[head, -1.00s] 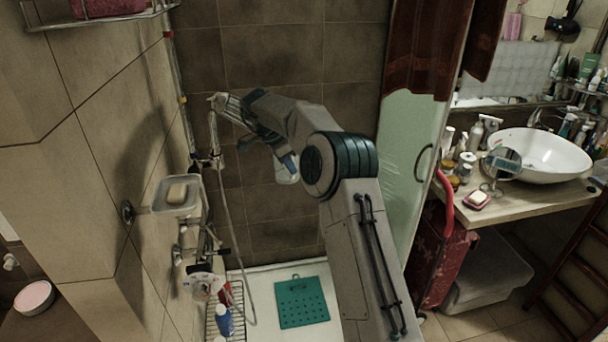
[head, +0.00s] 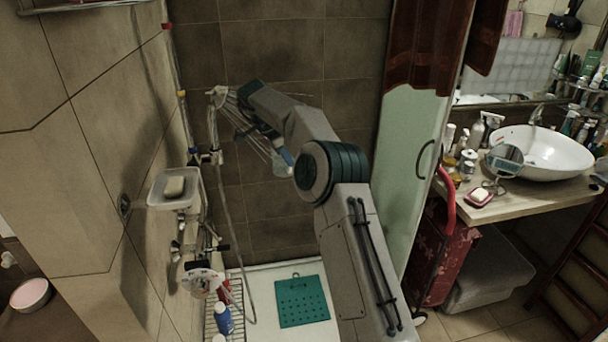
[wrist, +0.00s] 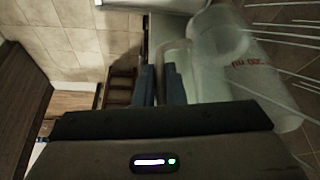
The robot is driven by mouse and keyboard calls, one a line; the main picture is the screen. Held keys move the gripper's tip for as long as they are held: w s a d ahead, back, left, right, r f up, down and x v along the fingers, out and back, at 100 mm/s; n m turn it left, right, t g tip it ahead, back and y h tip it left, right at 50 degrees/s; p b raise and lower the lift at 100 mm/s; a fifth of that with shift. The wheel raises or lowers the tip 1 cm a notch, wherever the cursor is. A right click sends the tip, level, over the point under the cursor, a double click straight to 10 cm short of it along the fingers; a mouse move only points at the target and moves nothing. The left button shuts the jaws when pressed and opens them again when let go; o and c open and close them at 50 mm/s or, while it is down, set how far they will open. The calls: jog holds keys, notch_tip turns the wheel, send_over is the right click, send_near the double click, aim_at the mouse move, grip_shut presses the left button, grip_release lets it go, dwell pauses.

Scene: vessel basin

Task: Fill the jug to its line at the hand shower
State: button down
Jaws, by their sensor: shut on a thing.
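The jug (wrist: 215,75) is whitish and translucent, with red lettering on its side, in the wrist view. My gripper (wrist: 163,85) is shut on its handle (wrist: 174,55). In the head view my gripper (head: 286,157) is in the shower corner, right of the hand shower (head: 218,97), and my arm hides most of the jug. The hand shower is on the wall rail, with thin water streams fanning from it down and right toward the jug. Streams also cross the right of the wrist view. I cannot make out the fill line or the water level.
A soap dish (head: 174,188) juts from the left wall, above a mixer and a wire rack (head: 224,318) with bottles. A hose hangs below the shower. A green mat (head: 302,302) lies on the tray floor. A glass panel (head: 402,165) stands right of my arm.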

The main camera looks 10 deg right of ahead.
jog(key=s+d+b, duration=0.2)
jog(key=s+d, duration=0.1)
jog(key=s, duration=0.6)
jog(key=shift+s+d+r+b, duration=0.15)
jog(key=shift+s+d+b, duration=0.15)
jog(key=shift+b, duration=0.1)
jog(key=shift+r, duration=0.15)
